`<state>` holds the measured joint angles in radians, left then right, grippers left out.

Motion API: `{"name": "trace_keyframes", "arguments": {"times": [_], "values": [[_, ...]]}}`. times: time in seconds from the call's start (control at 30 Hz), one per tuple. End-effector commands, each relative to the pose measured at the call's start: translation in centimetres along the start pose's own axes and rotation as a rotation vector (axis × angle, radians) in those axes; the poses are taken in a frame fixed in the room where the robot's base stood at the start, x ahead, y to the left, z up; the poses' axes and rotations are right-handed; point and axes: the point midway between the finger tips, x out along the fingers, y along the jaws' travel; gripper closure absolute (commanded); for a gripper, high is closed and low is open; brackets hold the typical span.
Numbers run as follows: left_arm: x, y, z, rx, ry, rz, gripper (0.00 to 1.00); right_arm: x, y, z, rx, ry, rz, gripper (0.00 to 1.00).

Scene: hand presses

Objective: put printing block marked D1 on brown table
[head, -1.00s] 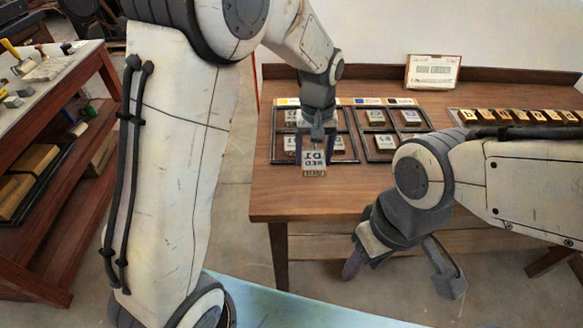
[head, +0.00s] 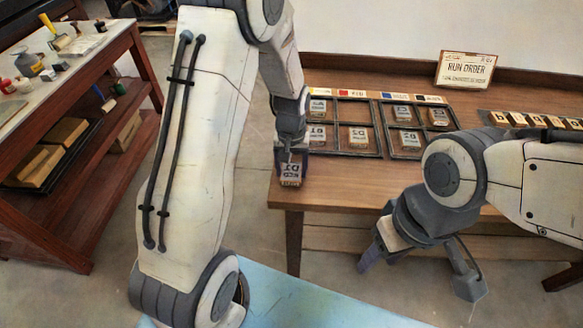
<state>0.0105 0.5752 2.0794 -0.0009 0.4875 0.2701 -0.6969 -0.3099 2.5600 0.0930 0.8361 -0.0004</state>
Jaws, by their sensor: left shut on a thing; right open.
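The printing block marked D1 (head: 291,170) is in my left gripper (head: 292,160), which is shut on it. Its lettered face, marked D1, faces me. The block is at the left front edge of the brown table (head: 350,188); I cannot tell whether it touches the top. My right gripper (head: 420,262) is open and empty, in front of the table and below its top.
Black divided trays (head: 381,128) with several lettered blocks stand on the table, with colored labels behind. A "RUN ORDER" sign (head: 466,69) is at the back. A row of small blocks (head: 528,120) lies at right. A workbench (head: 85,60) stands at left.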

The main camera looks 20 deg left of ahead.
Motion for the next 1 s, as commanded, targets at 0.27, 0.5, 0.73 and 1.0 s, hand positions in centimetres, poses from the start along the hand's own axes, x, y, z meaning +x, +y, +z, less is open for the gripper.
{"name": "trace_keyframes", "arguments": {"times": [0.27, 0.5, 0.73, 1.0], "values": [[0.2, 0.0, 0.0, 0.0, 0.001, 0.0, 0.91, 0.1, 0.0, 0.0, 0.0, 0.0, 0.0, 0.5], [0.2, 0.0, 0.0, 0.0, 0.001, 0.0, 0.01, 0.1, 0.0, 0.0, 0.0, 0.0, 0.0, 0.5], [-0.1, 0.0, 0.0, 0.0, 0.001, 0.0, 0.01, 0.0, 0.0, 0.0, 0.0, 0.0, 0.0, 0.5], [-4.2, 0.1, -0.1, 0.0, 0.007, 0.002, 0.01, -0.3, 0.0, 0.0, 0.0, 0.0, 0.0, 0.5]]}}
